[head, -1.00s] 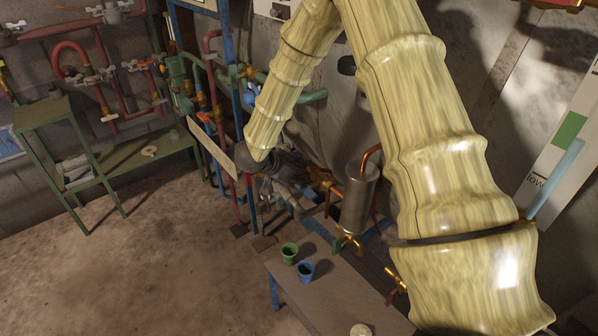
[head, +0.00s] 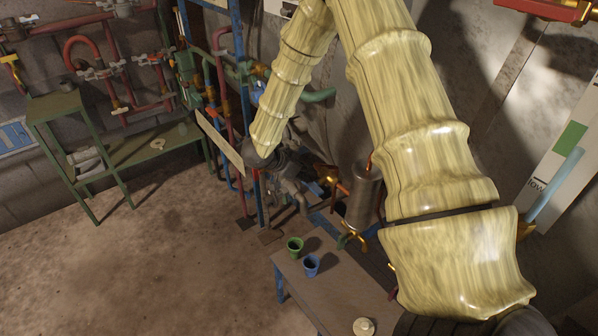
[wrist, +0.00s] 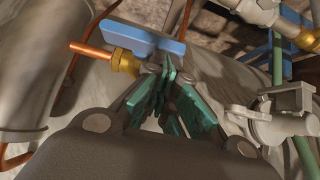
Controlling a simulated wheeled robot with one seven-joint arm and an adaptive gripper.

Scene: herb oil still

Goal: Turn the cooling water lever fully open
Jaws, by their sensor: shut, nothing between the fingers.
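A blue lever handle (wrist: 140,38) lies across the upper middle of the wrist view. It sits by a brass fitting (wrist: 124,61) with a copper pipe coming out to the left. My gripper (wrist: 172,78) has its teal fingers together and empty, just below the lever's right end. I cannot tell whether they touch it. In the head view my gripper (head: 291,188) is small and dark, in front of the pipework by the wall.
A steel cylinder (head: 363,198) with copper pipe stands right of my gripper. A table (head: 335,290) below holds a green cup (head: 295,246) and a blue cup (head: 311,264). A green bench (head: 140,150) stands at the left. The floor (head: 150,240) between is clear.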

